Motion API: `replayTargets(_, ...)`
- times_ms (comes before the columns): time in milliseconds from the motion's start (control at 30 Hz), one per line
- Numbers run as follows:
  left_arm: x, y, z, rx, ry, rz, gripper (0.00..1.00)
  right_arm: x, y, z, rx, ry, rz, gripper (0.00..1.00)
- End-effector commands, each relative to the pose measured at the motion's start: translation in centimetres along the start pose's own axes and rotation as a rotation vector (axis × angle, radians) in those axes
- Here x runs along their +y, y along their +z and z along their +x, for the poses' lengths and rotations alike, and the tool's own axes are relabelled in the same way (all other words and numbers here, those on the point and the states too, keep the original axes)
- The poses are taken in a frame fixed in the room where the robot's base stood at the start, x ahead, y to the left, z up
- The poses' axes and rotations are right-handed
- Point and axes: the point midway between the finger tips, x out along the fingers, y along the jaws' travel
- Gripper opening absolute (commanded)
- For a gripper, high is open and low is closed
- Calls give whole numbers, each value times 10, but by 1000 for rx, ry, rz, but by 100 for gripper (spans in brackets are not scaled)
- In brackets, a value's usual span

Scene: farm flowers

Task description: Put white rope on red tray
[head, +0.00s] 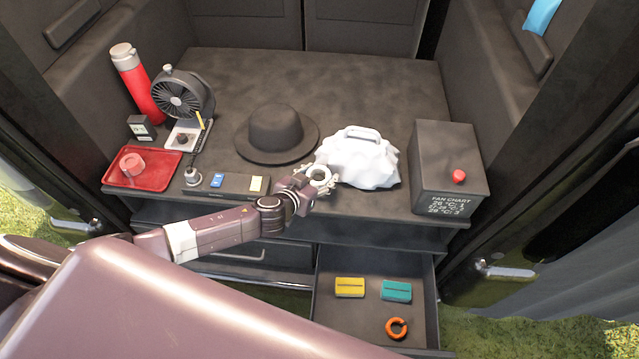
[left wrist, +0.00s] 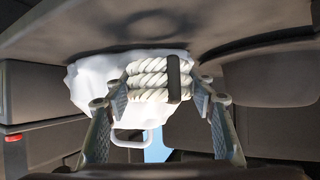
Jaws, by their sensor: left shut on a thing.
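The white rope (head: 319,174) is a small coil in the jaws of my left gripper (head: 316,183), in front of the white bag. In the left wrist view the twisted white rope (left wrist: 150,80), with a dark band around it, sits between the two fingers of my left gripper (left wrist: 160,101). The left gripper is shut on it. The red tray (head: 165,173) lies at the left front of the dark counter, well left of the gripper, with a reddish coil (head: 132,162) on it. My right gripper is not in view.
A black hat (head: 276,134), the white bag (head: 357,160) and a fan-chart box (head: 446,165) stand on the counter. A fan (head: 182,94), a red flask (head: 138,84) and a dark strip (head: 232,184) are near the tray. An open drawer (head: 345,318) holds an orange coil (head: 397,329).

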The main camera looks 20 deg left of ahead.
Motion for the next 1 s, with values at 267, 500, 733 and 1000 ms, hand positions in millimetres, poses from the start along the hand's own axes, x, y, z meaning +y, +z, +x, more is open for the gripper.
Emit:
replayTargets(267, 1, 32, 18, 0, 2, 0, 20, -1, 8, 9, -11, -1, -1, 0)
replayTargets(500, 1, 33, 18, 1, 2, -1, 20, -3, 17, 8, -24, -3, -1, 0)
replayTargets(733, 0, 36, 20, -1, 1, -1, 53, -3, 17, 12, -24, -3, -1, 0)
replayTargets(1000, 1, 36, 20, -1, 1, 0, 68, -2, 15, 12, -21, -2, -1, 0)
